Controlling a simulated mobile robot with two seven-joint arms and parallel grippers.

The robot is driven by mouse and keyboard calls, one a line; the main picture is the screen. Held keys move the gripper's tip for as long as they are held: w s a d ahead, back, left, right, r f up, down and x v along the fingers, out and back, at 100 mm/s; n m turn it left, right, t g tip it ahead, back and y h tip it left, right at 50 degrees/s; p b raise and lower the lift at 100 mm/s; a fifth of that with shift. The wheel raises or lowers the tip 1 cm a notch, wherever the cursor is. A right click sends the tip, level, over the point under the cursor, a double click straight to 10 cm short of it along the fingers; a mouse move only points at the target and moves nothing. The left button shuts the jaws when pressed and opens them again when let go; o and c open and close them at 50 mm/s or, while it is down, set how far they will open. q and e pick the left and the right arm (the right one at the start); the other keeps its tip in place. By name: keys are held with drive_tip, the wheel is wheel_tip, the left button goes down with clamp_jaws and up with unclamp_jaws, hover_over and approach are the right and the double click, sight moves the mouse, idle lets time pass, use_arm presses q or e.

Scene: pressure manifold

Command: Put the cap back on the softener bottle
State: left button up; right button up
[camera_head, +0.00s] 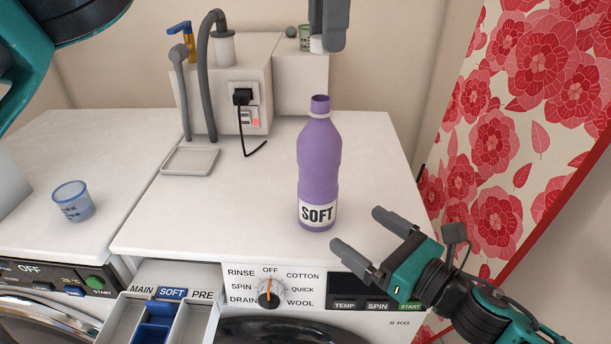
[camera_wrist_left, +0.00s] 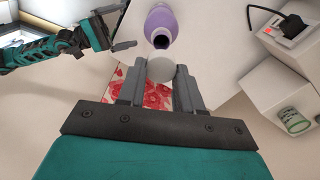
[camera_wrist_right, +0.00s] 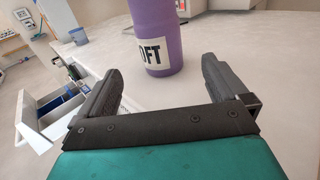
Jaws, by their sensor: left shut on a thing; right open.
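The purple softener bottle (camera_head: 320,160), labelled SOFT, stands upright and uncapped on the right washing machine's top. Its open neck (camera_head: 320,104) faces up and also shows in the left wrist view (camera_wrist_left: 161,38). My left gripper (camera_head: 325,38) is shut on the white cap (camera_wrist_left: 160,69) and holds it above the bottle, apart from the neck. In the head view the cap (camera_head: 317,44) shows just below the fingers. My right gripper (camera_head: 362,240) is open and empty, low at the right front of the bottle. In the right wrist view the bottle (camera_wrist_right: 155,30) stands beyond its fingers.
A measuring cup (camera_head: 73,200) stands on the left machine. The detergent drawer (camera_head: 125,315) is open at the front. A boxed unit with hoses and a plugged socket (camera_head: 244,98) stands at the back, with a small tray (camera_head: 190,161) before it. A floral panel (camera_head: 530,90) bounds the right.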

use_arm(q)
drive_tip(key=shift+w+a, duration=0.1)
use_arm(e)
drive_tip(key=shift+w+a, duration=0.1)
idle(0.3)
drive_tip(key=x, duration=1.2)
drive_tip(key=shift+c, duration=0.5)
drive_tip(key=c, duration=1.3)
use_arm(q)
hover_over(324, 98)
drive_tip(key=shift+w+f, duration=0.1)
drive_tip(key=shift+f, duration=2.3)
